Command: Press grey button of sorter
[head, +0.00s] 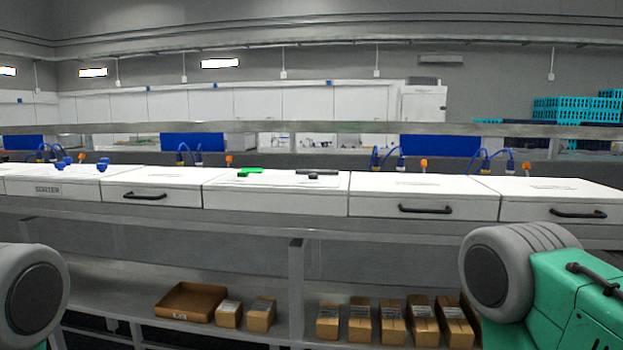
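The sorter (90,181) is a white, low box on the long bench at the far left, with a dark SORTER label on its front. Several blue parts stand on its top. I cannot make out a grey button on it at this size. A similar white unit (275,193) in the middle of the bench has a green piece (251,170) and dark pieces (314,174) on top.
White drawer units with black handles (425,209) line the bench. Blue hoses (388,157) and orange fittings stand behind them. A lower shelf (115,290) holds an open brown carton (190,301) and several small boxes. Teal crates (575,108) are stacked at the back right.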

